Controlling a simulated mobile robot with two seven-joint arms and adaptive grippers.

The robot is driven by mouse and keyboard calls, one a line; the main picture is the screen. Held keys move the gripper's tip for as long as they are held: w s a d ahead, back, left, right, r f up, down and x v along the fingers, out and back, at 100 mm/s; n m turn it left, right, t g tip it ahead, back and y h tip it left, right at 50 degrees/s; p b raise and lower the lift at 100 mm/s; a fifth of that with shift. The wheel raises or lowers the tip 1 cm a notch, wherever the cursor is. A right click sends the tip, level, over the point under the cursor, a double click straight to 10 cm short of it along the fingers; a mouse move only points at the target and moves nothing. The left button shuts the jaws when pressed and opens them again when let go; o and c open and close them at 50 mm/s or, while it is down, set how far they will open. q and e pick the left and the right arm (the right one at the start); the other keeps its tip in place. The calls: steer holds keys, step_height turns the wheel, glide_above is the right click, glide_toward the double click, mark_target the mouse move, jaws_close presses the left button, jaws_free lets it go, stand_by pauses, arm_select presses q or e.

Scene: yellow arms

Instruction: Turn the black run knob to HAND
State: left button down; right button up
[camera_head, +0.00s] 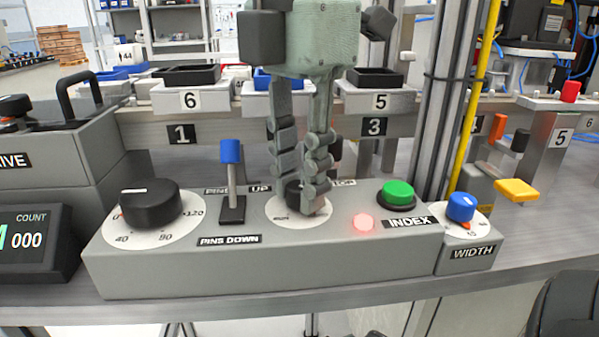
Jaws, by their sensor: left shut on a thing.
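The black run knob (292,190) sits on a white dial plate (301,221) in the middle of the grey control box (270,259). My left gripper (301,203) reaches down from above, its two fingers closed around the knob. The fingers hide most of the knob and much of the dial lettering, so I cannot tell which mark the knob points to. My right gripper is not in view.
On the box, a large black dial (150,205) and a blue-tipped lever (231,165) stand left of the gripper. A lit red lamp (363,222) and a green button (398,193) are to the right, then a blue WIDTH knob (461,208). Numbered trays stand behind.

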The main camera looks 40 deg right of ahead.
mark_target(299, 185)
arm_select(q)
steer(key=c, duration=1.3)
jaws_free()
step_height(299, 185, up, 12)
steer(key=shift+r, duration=0.1)
